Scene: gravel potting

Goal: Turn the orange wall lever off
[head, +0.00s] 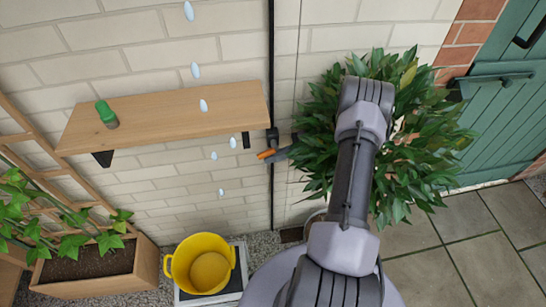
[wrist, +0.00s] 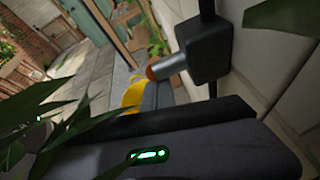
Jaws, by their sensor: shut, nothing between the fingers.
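The orange lever (head: 266,154) sticks out to the left near the black wall pipe (head: 271,90) in the head view. In the wrist view its orange part (wrist: 151,72) shows at the end of a grey stub on a dark box (wrist: 205,50). My gripper (head: 282,153) is shut and empty, just right of the lever, partly hidden by leaves. In the wrist view its grey fingers (wrist: 165,96) lie just below the lever. I cannot tell whether they touch it.
A leafy bush (head: 420,130) surrounds my arm, and leaves cross the wrist view. A wooden shelf (head: 165,118) with a green-capped object (head: 106,114) is left of the pipe. A yellow bucket (head: 182,262) stands below. Several pale drop shapes hang before the wall.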

